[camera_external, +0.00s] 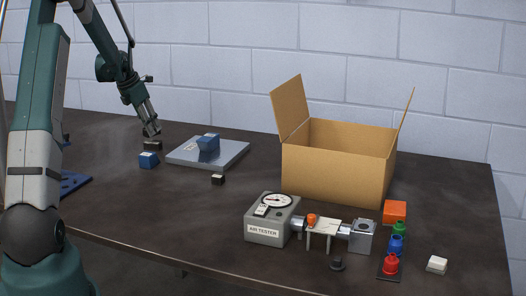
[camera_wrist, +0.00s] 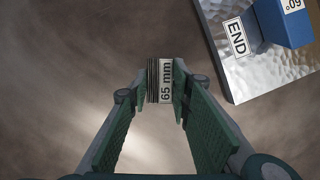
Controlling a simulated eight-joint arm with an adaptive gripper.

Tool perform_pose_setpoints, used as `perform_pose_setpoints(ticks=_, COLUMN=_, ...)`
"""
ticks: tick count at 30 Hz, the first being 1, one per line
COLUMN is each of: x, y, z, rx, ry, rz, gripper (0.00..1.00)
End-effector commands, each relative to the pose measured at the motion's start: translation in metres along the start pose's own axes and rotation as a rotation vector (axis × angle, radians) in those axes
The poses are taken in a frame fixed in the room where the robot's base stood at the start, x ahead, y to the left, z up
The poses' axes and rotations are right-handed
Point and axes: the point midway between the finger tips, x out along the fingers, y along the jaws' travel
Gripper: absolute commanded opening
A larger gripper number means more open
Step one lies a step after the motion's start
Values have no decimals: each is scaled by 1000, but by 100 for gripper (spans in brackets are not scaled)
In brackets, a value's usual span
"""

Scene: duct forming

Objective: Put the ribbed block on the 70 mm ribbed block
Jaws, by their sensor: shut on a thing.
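My gripper (camera_external: 152,132) points down at the left of the table. In the wrist view its fingers (camera_wrist: 164,98) are shut on a dark ribbed block (camera_wrist: 154,82) with a white "65 mm" label. In the outside view this block (camera_external: 152,146) is at the fingertips, at or just above the table; I cannot tell whether it touches. Another small dark block (camera_external: 218,180) with a pale label lies in front of the metal plate. Its label is too small to read, so I cannot confirm that it is the 70 mm ribbed block.
A metal plate (camera_external: 184,157) marked "END" bears a blue angled block (camera_external: 208,143). A small blue block (camera_external: 148,160) lies near my gripper. An open cardboard box (camera_external: 335,170), the air tester (camera_external: 268,232) and coloured fittings (camera_external: 397,245) stand to the right. The front left table is mostly clear.

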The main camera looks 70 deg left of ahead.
Motion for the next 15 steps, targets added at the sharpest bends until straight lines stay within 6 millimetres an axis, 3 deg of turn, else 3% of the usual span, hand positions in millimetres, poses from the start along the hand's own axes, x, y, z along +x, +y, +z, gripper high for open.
perform_pose_setpoints(ticks=6, x=21, y=0, z=-8, rx=0, ry=0, rz=0, gripper=3)
perform_pose_setpoints(ticks=15, x=23, y=0, z=-9, rx=0, ry=0, rz=0, gripper=3)
